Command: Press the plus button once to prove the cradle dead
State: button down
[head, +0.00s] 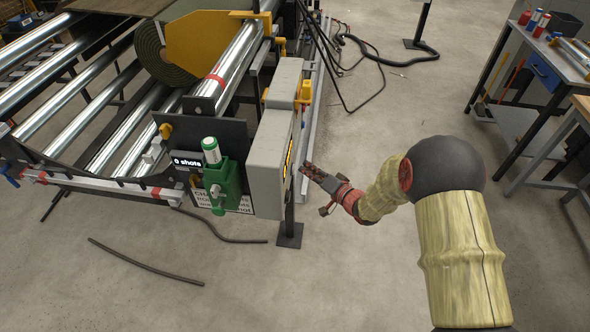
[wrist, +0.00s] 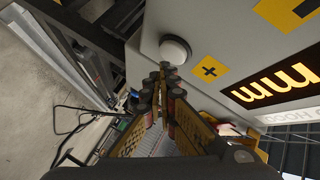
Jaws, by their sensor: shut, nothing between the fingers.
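The plus button is a white round dome (wrist: 175,50) on the grey control box, beside a yellow label with a black plus sign (wrist: 210,69) in the wrist view. My gripper (wrist: 164,72) is shut and empty, its fingertips close below the button in the picture; I cannot tell whether they touch it. In the head view my gripper (head: 307,171) is just right of the grey control box (head: 273,150), whose button face is turned mostly away. The cradle (head: 75,130) with its metal rollers stands at the left and carries a green turf roll (head: 150,48).
A green device (head: 222,185) and a display reading "0 shots" (head: 187,162) sit left of the box. The wrist view shows an orange-lit display (wrist: 275,85) and another yellow label (wrist: 288,12). Black cables (head: 335,50) lie behind. A workbench (head: 560,60) stands right.

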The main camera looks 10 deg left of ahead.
jog(key=shift+a, duration=0.3)
jog(key=shift+a, duration=0.45)
dwell(0.7)
dwell(0.3)
jog(key=shift+d+p, duration=0.35)
jog(key=shift+d, duration=0.5)
jog(key=d+p, duration=0.1)
jog(key=d, duration=0.4)
jog(key=shift+s, duration=0.1)
dwell(0.8)
